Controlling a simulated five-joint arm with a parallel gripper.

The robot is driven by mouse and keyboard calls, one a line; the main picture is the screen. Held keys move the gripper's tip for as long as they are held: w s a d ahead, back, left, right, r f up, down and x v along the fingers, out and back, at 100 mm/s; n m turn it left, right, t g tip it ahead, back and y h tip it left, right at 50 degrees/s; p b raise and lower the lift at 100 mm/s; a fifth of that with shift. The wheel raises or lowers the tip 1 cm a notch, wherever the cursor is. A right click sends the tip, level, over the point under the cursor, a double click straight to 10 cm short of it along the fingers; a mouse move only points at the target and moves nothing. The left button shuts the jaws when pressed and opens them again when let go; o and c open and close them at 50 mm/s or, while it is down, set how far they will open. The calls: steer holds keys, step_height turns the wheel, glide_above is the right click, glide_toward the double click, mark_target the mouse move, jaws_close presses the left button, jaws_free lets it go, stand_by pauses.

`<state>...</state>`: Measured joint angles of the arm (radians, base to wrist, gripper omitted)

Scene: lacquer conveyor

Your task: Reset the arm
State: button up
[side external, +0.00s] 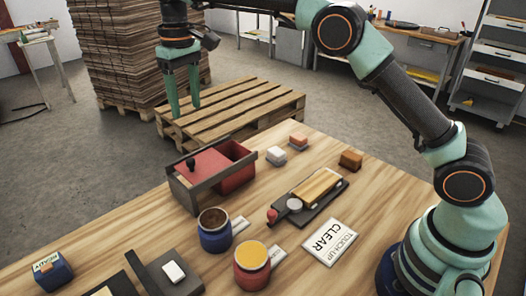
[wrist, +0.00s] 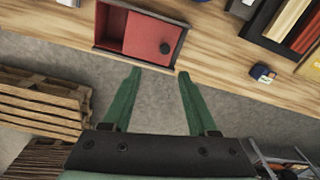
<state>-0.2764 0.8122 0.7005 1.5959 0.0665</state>
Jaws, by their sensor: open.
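My gripper (side external: 183,110) is open and empty, with its green fingers pointing down. In the side external view it hangs past the far edge of the wooden table (side external: 120,232), with a wooden pallet behind it. In the wrist view my gripper (wrist: 157,80) has its two fingers wide apart, over bare floor just off the table edge. The fingertips lie near the red box with the dark frame and sliding lid (wrist: 143,32). Nothing is held between the fingers.
The pallet (side external: 235,110) stands on the floor beyond.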

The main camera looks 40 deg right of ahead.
steer(key=s+d+r+m+t, duration=0.1)
steer(key=s+d+r+t, duration=0.2)
steer(key=s+d+r, duration=0.55)
steer(key=s+d+f+t, duration=0.1)
steer(key=s+d+f, duration=0.2)
steer(key=s, duration=0.5)
steer(key=s+d+f+m+t, duration=0.1)
steer(key=s+d+f, duration=0.2)
steer(key=s+f, duration=0.2)
steer(key=s, duration=0.3)
steer(key=shift+d+f, duration=0.25)
steer(key=shift+f, duration=0.1)
